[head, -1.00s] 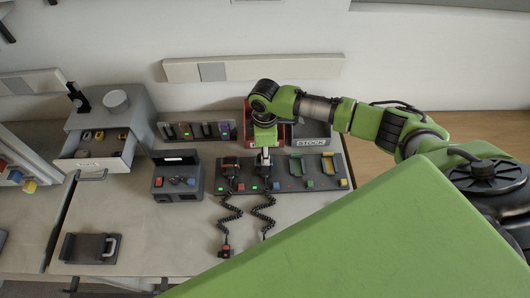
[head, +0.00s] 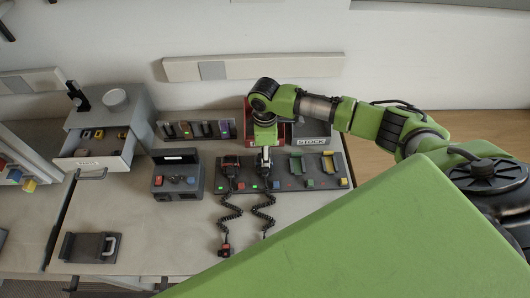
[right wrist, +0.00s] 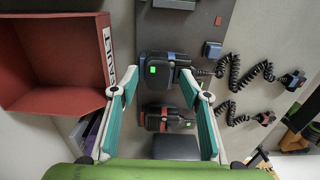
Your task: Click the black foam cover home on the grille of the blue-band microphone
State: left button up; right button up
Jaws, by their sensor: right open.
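My right gripper (right wrist: 158,78) is open, its two teal fingers on either side of a black handset with a blue band (right wrist: 168,58) and a green light, apparently the blue-band microphone. In the head view the right gripper (head: 265,155) points down over the same handset (head: 264,171) in the charging rack. A second handset with a red band (right wrist: 168,118) is beside it, lower in the right wrist view. I cannot make out the black foam cover or a grille. My left gripper is not in view.
Coiled cords (head: 263,212) run toward the table front. A grey console (head: 178,181) and an open drawer (head: 95,163) holding small parts are at the left. The table's front middle is mostly clear.

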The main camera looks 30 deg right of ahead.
notch_tip(320, 180, up, 12)
jog(key=shift+f, duration=0.2)
dwell(0.6)
